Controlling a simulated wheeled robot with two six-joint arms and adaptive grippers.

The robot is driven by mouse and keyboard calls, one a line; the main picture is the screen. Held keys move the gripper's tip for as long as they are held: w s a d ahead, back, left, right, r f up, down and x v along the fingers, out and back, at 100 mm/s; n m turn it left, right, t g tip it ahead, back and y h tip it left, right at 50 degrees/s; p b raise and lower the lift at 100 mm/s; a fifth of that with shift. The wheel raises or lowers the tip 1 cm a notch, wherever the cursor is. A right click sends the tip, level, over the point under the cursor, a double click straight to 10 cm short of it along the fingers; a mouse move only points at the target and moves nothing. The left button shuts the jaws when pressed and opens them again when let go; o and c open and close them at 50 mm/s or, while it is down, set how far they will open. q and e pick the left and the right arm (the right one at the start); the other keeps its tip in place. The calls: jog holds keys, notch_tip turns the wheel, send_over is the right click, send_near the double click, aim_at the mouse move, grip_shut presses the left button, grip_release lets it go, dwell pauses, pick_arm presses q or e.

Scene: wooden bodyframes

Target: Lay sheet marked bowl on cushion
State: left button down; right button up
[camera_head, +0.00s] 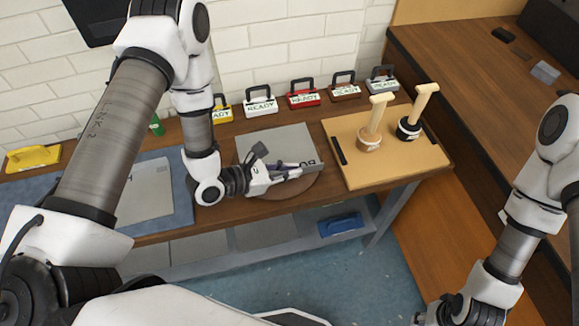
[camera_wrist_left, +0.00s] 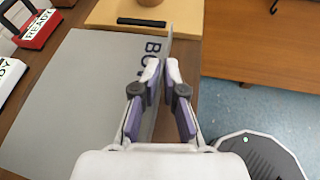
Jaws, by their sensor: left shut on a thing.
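A grey sheet (camera_head: 272,143) has dark letters beginning "BO" near its right edge; the rest of the word is hidden by the gripper. It also fills the left of the left wrist view (camera_wrist_left: 75,100). My left gripper (camera_head: 298,172) is shut on the sheet's near edge, and its fingers (camera_wrist_left: 163,75) pinch that edge in the left wrist view. A round brown pad (camera_head: 298,190), possibly the cushion, shows partly beneath the sheet and gripper. I cannot tell whether the sheet touches it. My right gripper (camera_head: 436,314) is at the bottom right, its fingers unclear.
A tan board (camera_head: 425,163) with two wooden-handled stamps (camera_head: 371,138) (camera_head: 408,130) stands right of the sheet. Several "READY" signs (camera_head: 303,98) line the wall. A blue mat (camera_head: 180,205) with another grey sheet (camera_head: 147,192) lies left. A blue item (camera_head: 340,225) sits on the lower shelf.

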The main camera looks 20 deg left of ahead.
pick_arm(q)
jog(key=shift+f, duration=0.15)
jog(key=shift+f+b, duration=0.15)
jog(key=shift+b, duration=0.15)
jog(key=c, duration=1.2)
grip_release()
jog(key=shift+r, duration=0.25)
jog(key=shift+s+a, duration=0.15)
jog(key=shift+a, duration=0.05)
jog(key=v, duration=1.1)
jog(key=shift+s+a+r, duration=0.15)
jog(key=shift+s, duration=0.05)
